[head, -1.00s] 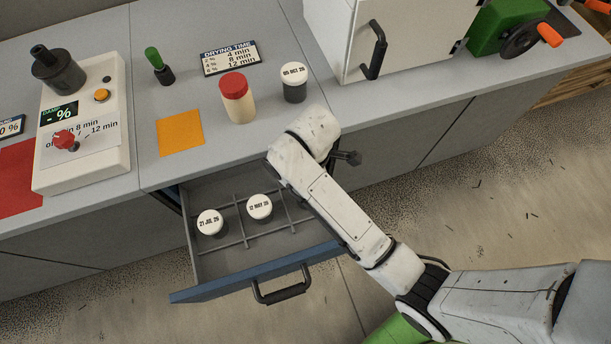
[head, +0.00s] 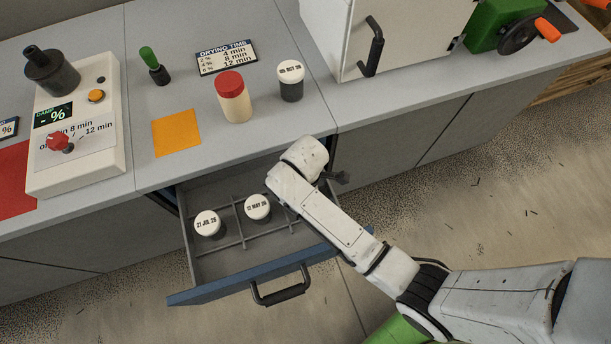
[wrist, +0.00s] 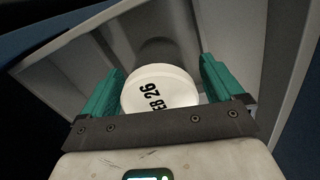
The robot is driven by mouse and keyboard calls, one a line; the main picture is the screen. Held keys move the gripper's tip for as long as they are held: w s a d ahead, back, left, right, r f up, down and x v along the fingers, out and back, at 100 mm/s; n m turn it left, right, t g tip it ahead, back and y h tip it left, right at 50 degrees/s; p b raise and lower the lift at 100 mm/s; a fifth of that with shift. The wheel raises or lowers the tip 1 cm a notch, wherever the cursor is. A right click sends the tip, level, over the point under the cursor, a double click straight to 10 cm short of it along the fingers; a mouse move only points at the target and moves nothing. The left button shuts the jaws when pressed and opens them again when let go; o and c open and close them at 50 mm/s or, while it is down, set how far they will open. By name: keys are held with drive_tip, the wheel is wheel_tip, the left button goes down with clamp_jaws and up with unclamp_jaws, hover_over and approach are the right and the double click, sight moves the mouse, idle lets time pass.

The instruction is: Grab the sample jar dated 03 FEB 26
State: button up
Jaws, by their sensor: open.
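A sample jar with a white lid (wrist: 158,88) stands in a drawer compartment in the wrist view. The part of its label that shows reads "EB 26"; the rest is cut off by my gripper's body. My gripper (wrist: 162,68) is open, with one teal finger on each side of the lid. I cannot tell whether the fingers touch it. In the head view my arm hides this jar and most of the gripper. Two other jars stand in the open drawer (head: 215,266): one dated 21 JUL 26 (head: 208,223) and one dated 12 MAY 26 (head: 257,207).
Thin dividers split the drawer, and its walls are close around the gripper. On the counter stand a jar with a dark body (head: 291,80), a red-capped bottle (head: 234,97) and a meter (head: 75,125). A white cabinet (head: 395,35) stands at the back right.

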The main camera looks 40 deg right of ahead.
drive_tip(key=c, duration=1.2)
